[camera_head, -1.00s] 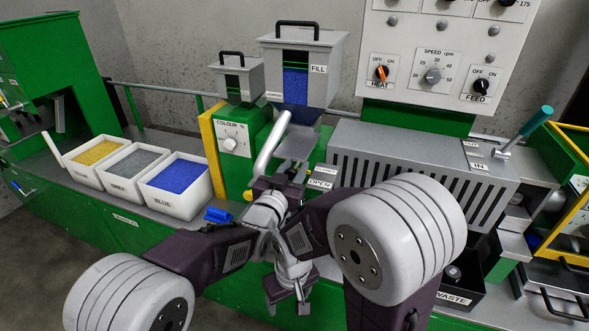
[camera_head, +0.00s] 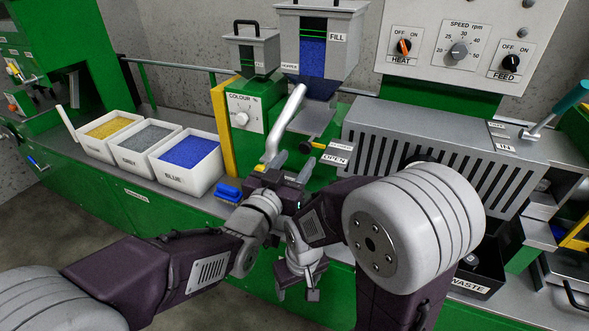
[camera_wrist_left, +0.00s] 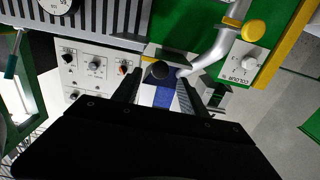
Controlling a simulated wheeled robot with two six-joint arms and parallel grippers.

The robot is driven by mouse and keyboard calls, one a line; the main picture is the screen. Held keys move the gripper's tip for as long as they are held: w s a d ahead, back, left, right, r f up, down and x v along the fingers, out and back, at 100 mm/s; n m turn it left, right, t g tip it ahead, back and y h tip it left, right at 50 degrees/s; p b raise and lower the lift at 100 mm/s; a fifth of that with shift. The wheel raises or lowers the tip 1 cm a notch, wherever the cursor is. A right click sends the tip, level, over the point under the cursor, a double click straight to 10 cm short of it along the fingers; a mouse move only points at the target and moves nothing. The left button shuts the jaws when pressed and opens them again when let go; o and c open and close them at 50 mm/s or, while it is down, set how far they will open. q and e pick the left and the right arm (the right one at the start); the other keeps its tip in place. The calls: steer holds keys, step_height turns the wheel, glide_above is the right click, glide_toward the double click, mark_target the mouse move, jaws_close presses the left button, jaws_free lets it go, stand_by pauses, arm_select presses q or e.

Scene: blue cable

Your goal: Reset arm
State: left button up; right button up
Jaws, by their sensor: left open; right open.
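My left gripper (camera_head: 286,168) is open, in front of the green machine and just left of the OPEN label (camera_head: 335,159). The left wrist view shows its two dark fingers (camera_wrist_left: 158,90) spread apart with no object held; a dark round knob shows behind the gap. My right gripper (camera_head: 298,294) is lower, pointing down in front of the green bench front. It is open and appears empty, though it is small in the picture. My right arm's large grey joint hides part of the slotted grey housing.
Yellow (camera_head: 108,128), grey (camera_head: 147,137) and blue (camera_head: 190,152) pellet bins stand on the bench at left. A blue brush (camera_head: 229,191) lies near my left gripper. The FILL hopper (camera_head: 314,62) and bent grey pipe (camera_head: 284,126) stand behind; a black WASTE bin (camera_head: 482,272) is at right.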

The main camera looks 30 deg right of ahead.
arm_select(q)
steer(key=shift+s+a, duration=0.1)
stand_by(0.4)
steer(key=w+a+r+n+t+y, duration=0.2)
steer(key=w+a+n+t+y, duration=0.15)
steer(key=w+a, duration=0.7)
steer(key=a+f+n+g+y, duration=0.15)
steer(key=a+f+y, duration=0.3)
steer(key=a, duration=0.65)
steer(key=a+f+n+y, duration=0.3)
steer(key=a+f, duration=0.3)
steer(key=a, duration=0.5)
steer(key=s+a+f+n+g+y, duration=0.2)
steer(key=s+a+f+g, duration=0.2)
steer(key=s+a+f, duration=0.4)
steer(key=s+f+g, duration=0.8)
steer(key=s+f, duration=0.1)
steer(key=s, duration=0.6)
step_height(320, 180, up, 22)
steer(key=p, duration=2.2)
steer(key=shift+s+a+f+y, duration=0.15)
steer(key=shift+s+a+y, duration=0.15)
steer(key=shift+s+a, duration=0.15)
